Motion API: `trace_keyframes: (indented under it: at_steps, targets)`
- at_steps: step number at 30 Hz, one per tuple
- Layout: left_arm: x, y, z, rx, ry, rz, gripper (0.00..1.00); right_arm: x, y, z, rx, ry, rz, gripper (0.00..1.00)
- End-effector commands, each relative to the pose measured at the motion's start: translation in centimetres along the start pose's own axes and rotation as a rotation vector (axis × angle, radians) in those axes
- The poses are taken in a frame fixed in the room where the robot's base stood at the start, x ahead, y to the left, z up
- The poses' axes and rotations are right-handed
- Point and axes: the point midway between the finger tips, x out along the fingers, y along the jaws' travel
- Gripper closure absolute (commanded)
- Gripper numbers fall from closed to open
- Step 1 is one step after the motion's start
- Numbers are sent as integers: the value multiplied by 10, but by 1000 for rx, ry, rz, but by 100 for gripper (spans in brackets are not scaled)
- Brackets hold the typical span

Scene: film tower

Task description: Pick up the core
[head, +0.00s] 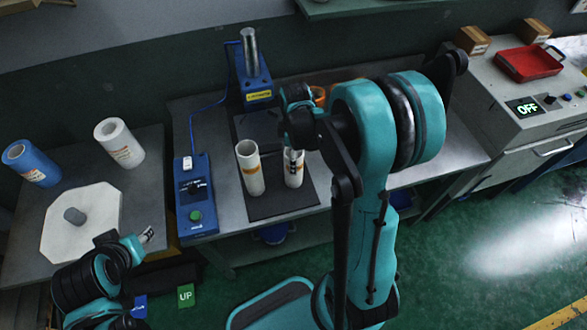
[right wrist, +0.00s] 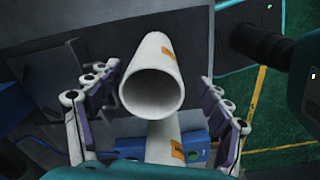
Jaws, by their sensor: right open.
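Two white hollow cores with orange labels stand upright on a dark mat (head: 268,207) in the head view: a left core (head: 250,170) and a right core (head: 294,175). My right gripper (head: 292,153) is at the top of the right core and partly covers it. In the right wrist view one core (right wrist: 153,80) shows its open end between the spread fingers of my right gripper (right wrist: 157,92), with gaps on both sides. The other core (right wrist: 163,142) is below it in that view. My left gripper (head: 147,235) is beside the left table, away from the cores; its opening is unclear.
A blue stand with a metal post (head: 251,55) is behind the mat. A blue control box (head: 195,195) with a green button is left of it. A blue roll (head: 30,163) and a white roll (head: 119,143) stand on the left table. A red tray (head: 529,62) is at far right.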

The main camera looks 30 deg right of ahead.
Motion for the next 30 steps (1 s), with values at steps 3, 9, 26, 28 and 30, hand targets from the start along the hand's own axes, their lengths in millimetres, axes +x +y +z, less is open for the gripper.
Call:
trace_keyframes:
  at_steps: [3, 9, 26, 28, 30]
  targets:
    - [5, 0, 4, 0, 0, 0, 60, 16, 3, -2, 0, 0, 0, 21]
    - [14, 0, 10, 0, 0, 0, 60, 47, 8, -5, 0, 0, 0, 21]
    - [15, 0, 10, 0, 0, 0, 60, 56, 8, -5, 0, 0, 0, 74]
    - [15, 0, 10, 0, 0, 0, 60, 56, 8, -5, 0, 0, 0, 81]
    - [15, 0, 10, 0, 0, 0, 60, 56, 8, -5, 0, 0, 0, 81]
